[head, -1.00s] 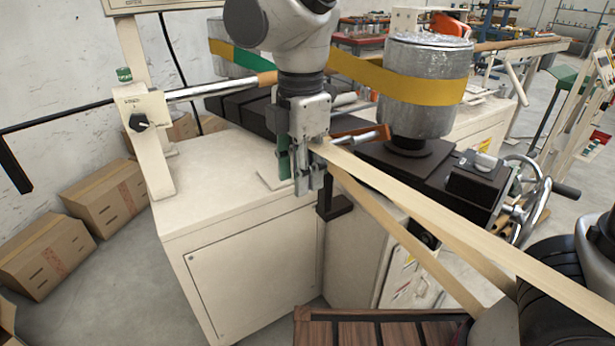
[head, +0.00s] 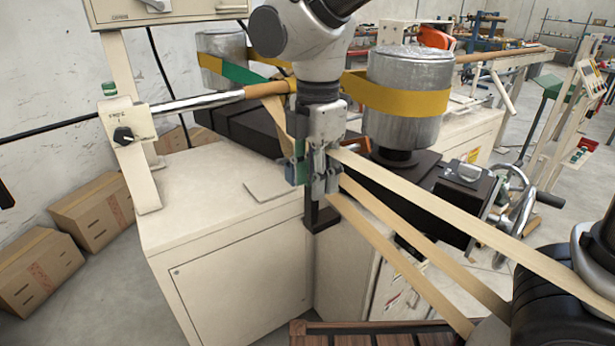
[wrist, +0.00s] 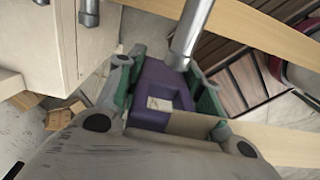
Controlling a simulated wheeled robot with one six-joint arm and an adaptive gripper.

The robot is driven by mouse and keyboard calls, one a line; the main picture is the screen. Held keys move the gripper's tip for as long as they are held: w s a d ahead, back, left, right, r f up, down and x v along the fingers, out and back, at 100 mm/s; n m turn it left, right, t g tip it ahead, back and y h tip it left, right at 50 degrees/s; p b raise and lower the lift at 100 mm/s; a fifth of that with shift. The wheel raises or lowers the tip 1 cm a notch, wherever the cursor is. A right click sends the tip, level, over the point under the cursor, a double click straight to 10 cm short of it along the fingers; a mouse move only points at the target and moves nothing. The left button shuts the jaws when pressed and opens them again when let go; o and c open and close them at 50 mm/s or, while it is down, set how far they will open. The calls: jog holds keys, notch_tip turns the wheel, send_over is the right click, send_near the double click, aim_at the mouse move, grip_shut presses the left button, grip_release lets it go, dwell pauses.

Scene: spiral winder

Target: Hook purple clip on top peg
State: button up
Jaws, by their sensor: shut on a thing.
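The purple clip (wrist: 158,88) is between the green pads of my gripper (wrist: 165,95) in the wrist view, with a pale square on its face. My gripper is shut on it. In the head view my gripper (head: 318,180) hangs in front of the machine, and its fingers hide the clip. A silver rod (wrist: 190,35) comes down to the clip's upper right edge in the wrist view; I cannot tell whether they touch, or whether this is the top peg. A black bracket (head: 321,216) is just below my gripper.
Tan bands (head: 450,215) stretch from near my gripper toward the lower right. Another band (head: 277,120) slants up to the roller (head: 268,89). A silver drum (head: 408,125) with a yellow band stands behind. Cardboard boxes (head: 92,209) lie on the floor at left.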

jog(key=w+d+f, duration=0.1)
jog(key=w+d, duration=0.2)
jog(key=d, duration=0.2)
jog(key=shift+w+d, duration=0.15)
jog(key=shift+w, duration=0.15)
dwell(0.4)
dwell(0.5)
jog(key=o, duration=1.1)
